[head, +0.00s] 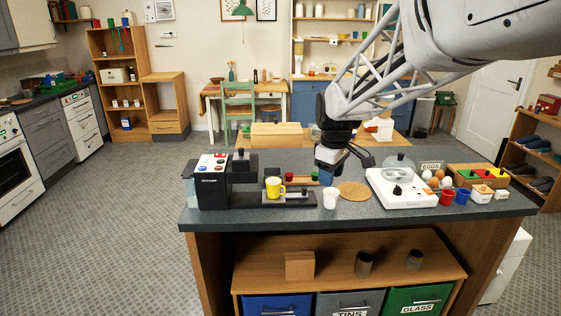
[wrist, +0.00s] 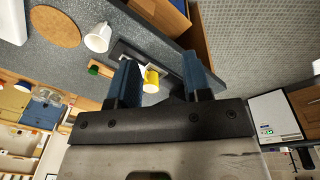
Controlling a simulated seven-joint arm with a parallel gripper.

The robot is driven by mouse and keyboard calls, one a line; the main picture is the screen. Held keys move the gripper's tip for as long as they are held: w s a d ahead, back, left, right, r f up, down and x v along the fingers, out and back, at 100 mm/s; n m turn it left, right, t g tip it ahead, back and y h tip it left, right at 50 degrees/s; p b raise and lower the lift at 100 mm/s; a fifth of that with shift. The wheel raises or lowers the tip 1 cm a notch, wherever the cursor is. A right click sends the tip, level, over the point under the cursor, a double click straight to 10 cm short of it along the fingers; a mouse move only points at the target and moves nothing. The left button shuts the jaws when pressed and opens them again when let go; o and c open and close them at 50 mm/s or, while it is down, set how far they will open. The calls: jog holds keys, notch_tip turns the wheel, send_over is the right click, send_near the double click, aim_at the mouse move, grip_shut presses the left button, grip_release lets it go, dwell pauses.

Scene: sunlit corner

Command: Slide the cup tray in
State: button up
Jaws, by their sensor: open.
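The cup tray (head: 300,200) is a dark, flat piece on the counter, sticking out to the right of the black coffee machine (head: 212,180). A yellow cup (head: 273,187) stands upright at its left part. My gripper (head: 345,160) is above the counter, to the right of the tray and apart from it, over the white cup (head: 330,198). In the wrist view my gripper (wrist: 158,60) is open with nothing held, and the yellow cup (wrist: 151,80) and part of the dark tray (wrist: 150,62) show between its fingers. The fingers hide some of the tray.
A round cork mat (head: 353,191) lies right of the white cup. A white scale-like appliance (head: 402,190), eggs, small red and blue cups and a coloured box (head: 478,176) fill the right side. A small rack with coloured pieces (head: 300,178) stands behind the tray.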

jog(key=w+a+f+n, duration=0.1)
jog(key=w+f+n, duration=0.15)
jog(key=w, duration=0.35)
jog(key=w+a+f+n, duration=0.1)
jog(key=w+f, duration=0.2)
jog(key=w, duration=0.4)
jog(key=n+g, duration=0.1)
jog(key=n, duration=0.3)
send_over(304, 187)
jog(key=f, duration=0.8)
jog(key=shift+s+f, duration=0.15)
jog(key=shift+s, duration=0.1)
jog(key=shift+w+f+n, duration=0.2)
jog(key=shift+n, duration=0.05)
jog(key=shift+f, duration=0.2)
jog(key=shift+f, duration=3.1)
jog(key=shift+f, duration=0.2)
